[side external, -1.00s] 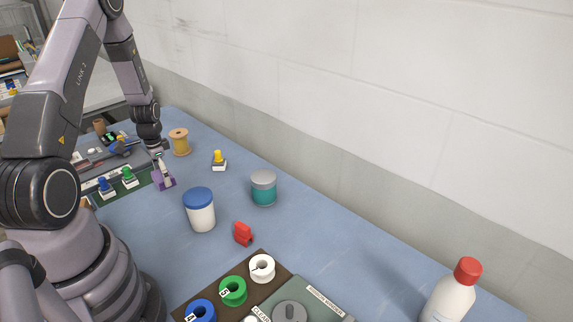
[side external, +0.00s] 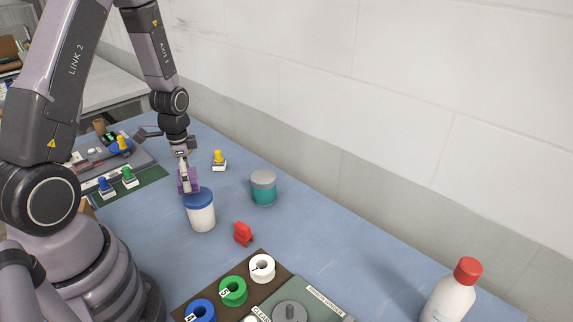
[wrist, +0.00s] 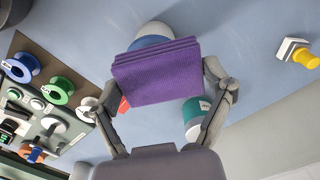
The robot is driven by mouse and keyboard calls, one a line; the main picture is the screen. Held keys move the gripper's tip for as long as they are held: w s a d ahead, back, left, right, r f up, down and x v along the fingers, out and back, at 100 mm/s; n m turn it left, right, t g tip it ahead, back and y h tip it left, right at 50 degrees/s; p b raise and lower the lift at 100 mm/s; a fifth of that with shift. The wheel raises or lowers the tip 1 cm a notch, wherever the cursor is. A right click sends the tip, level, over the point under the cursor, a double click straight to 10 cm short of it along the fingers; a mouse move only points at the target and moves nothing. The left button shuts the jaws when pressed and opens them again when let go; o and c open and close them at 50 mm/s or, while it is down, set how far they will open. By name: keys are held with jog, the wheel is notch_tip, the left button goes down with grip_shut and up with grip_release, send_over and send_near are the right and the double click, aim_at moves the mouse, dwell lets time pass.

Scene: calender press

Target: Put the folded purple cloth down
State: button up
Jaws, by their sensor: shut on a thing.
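The folded purple cloth (wrist: 157,76) is held between the two fingers of my gripper (wrist: 160,88) in the wrist view. It also shows in the side view (side external: 188,181), where my gripper (side external: 185,172) holds it up in front of or above the white jar with the blue lid (side external: 201,212). I cannot tell the exact gap between cloth and lid. In the wrist view the cloth covers part of this jar (wrist: 152,31) and part of the red clip (wrist: 123,106).
A teal jar with a grey lid (side external: 263,188) stands right of the blue-lidded jar. The red clip (side external: 243,234) lies in front. A yellow-knobbed switch (side external: 218,161) is behind. Spools (side external: 232,290) sit on a board nearby. A red-capped bottle (side external: 450,292) stands far right. Blue table is open between.

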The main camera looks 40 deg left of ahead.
jog(key=w+d+m, duration=0.4)
jog(key=w+d, duration=0.3)
jog(key=d, duration=0.4)
jog(key=s+d+m, duration=0.1)
jog(key=d+m, duration=0.7)
jog(key=d, duration=1.7)
send_over(381, 289)
jog(key=f, duration=0.8)
jog(key=shift+s+a+f, duration=0.15)
jog(key=shift+s+a, duration=0.2)
jog(key=shift+s, duration=0.05)
jog(key=shift+w+d+f, duration=0.3)
jog(key=shift+w+f, duration=0.15)
jog(key=shift+f, duration=1.65)
